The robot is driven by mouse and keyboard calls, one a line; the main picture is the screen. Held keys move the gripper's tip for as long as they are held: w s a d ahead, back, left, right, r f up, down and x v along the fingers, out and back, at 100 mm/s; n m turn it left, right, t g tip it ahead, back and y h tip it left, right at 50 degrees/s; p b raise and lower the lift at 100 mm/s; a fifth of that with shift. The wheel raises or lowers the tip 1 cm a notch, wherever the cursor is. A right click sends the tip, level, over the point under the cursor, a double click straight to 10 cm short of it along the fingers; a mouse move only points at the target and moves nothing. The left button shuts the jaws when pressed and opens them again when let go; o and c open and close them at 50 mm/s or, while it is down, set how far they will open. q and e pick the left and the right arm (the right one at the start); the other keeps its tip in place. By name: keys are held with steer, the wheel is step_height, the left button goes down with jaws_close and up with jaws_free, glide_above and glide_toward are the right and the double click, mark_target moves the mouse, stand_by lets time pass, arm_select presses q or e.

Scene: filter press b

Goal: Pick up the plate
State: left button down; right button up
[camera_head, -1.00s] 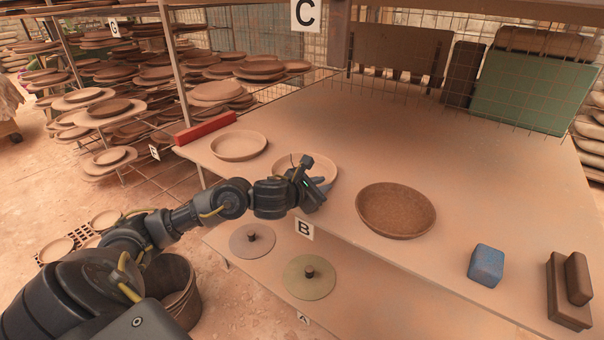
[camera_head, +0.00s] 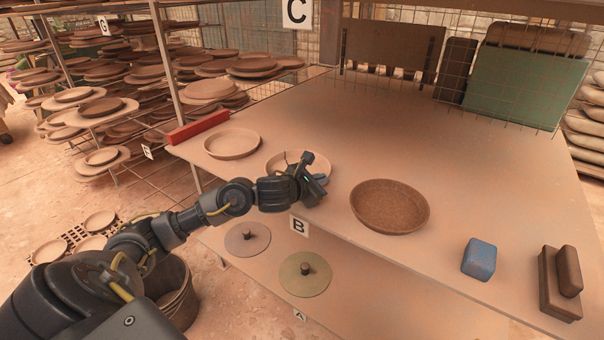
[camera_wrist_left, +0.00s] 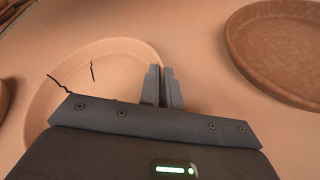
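The pale clay plate (camera_head: 287,160) lies near the front edge of the table, partly hidden behind my left gripper (camera_head: 320,179). In the left wrist view the plate (camera_wrist_left: 105,62) fills the left side, and its right rim runs to the fingers. The left gripper's fingers (camera_wrist_left: 162,72) are close together, one on each side of this rim, with only a thin gap between them. They look shut on the rim; the contact itself is partly hidden. The plate looks flat on the table. My right gripper is not in view.
A darker brown dish (camera_head: 390,224) sits just right of the gripper, and another pale plate (camera_head: 232,144) to the left. A red bar (camera_head: 198,128), a blue block (camera_head: 479,260) and brown blocks (camera_head: 558,292) are on the table. A lower shelf holds two lidded discs (camera_head: 305,275).

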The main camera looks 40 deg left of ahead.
arm_select(q)
steer(key=shift+r, duration=0.1)
